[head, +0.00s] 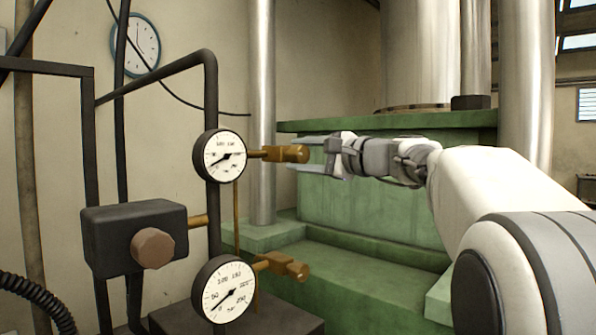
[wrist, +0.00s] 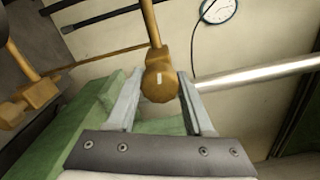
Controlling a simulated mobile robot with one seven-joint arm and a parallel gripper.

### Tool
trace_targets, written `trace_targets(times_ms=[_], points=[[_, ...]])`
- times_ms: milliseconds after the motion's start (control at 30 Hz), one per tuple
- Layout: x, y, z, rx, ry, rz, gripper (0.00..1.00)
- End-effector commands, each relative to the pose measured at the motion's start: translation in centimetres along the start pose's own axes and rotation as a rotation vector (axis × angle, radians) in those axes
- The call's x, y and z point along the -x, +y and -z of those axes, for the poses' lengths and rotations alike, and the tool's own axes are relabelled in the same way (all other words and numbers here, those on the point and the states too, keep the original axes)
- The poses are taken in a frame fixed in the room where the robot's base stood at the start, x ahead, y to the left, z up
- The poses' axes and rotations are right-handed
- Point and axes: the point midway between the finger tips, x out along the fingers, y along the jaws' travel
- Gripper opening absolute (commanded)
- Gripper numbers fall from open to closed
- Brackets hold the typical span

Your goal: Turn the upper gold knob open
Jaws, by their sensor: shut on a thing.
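The upper gold knob (head: 293,153) sits at the end of a gold stem to the right of the upper round gauge (head: 220,156). In the wrist view the knob (wrist: 159,82) is between my two fingers, with a small pale mark on its end face. My gripper (head: 308,154) reaches in from the right and is shut on the knob. In the wrist view my gripper (wrist: 158,88) has one finger on each side of it. The lower gold knob (head: 295,270) is beside the lower gauge (head: 224,289), apart from my gripper.
A dark box with a brown round knob (head: 153,248) is at the lower left. Dark pipes (head: 212,100) carry the gauges. A green machine base (head: 370,205) and steel columns (head: 262,110) stand behind. A wall clock (head: 137,45) hangs at the back left.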

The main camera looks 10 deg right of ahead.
Motion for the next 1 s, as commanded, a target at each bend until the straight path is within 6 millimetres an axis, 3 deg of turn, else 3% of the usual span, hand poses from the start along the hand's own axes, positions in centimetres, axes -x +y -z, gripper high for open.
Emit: trace_targets(times_ms=[400,967,1000], points=[[0.01,0.15,0.10,0.189,0.001,-0.001,0.00],[0.00,0.05,0.05,0.216,0.001,-0.002,0.00],[0.00,0.04,0.05,0.216,0.000,-0.002,0.57]])
